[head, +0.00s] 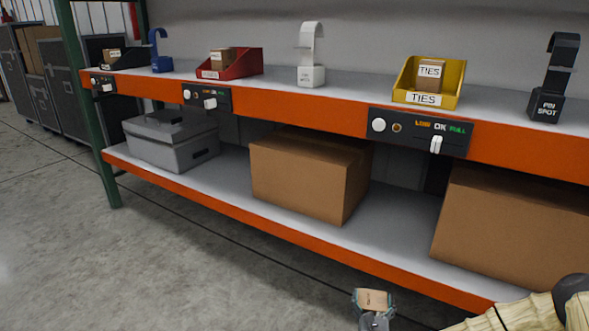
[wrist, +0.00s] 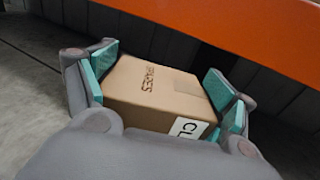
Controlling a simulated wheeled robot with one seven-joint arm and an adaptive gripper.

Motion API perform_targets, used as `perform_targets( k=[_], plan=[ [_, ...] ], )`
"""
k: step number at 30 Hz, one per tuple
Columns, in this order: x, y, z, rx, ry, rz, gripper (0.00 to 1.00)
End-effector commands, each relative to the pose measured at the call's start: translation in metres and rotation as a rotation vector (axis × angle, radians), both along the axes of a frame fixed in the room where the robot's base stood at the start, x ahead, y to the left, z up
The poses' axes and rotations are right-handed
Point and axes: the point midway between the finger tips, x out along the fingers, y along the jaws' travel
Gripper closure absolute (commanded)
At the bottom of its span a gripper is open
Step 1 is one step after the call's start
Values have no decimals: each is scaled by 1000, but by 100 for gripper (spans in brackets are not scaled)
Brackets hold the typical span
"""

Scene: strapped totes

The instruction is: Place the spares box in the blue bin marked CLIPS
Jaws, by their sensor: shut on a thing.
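My gripper (head: 374,312) is at the bottom of the head view, in front of the shelf and low over the floor. In the wrist view my gripper (wrist: 163,92) is shut on a brown cardboard box, the spares box (wrist: 150,85), with its teal pads at both sides. Lettering that looks like SPARES is on its top, and a white label beginning "CL" is partly cut off by the gripper. The box also shows small in the head view (head: 374,299). No blue bin marked CLIPS can be made out.
The upper shelf holds a yellow TIES bin (head: 455,92) with a box in it, a red bin (head: 249,66), a black bin (head: 127,56), and blue (head: 156,52), white (head: 311,60) and black (head: 558,75) stands. Large cartons (head: 300,175) and a grey case (head: 165,145) fill the lower shelf.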

Motion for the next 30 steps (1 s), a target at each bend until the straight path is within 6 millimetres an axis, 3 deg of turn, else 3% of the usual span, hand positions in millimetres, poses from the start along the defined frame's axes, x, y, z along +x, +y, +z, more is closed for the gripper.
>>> perform_targets(
  k=[3, 15, 30],
  plan=[
    [-3, 22, 33, 2, -4, 61, 44],
    [-19, 67, 94, 2, -3, 196, 44],
    [-37, 68, 142, 1, 2, 197, 44]
  ],
)
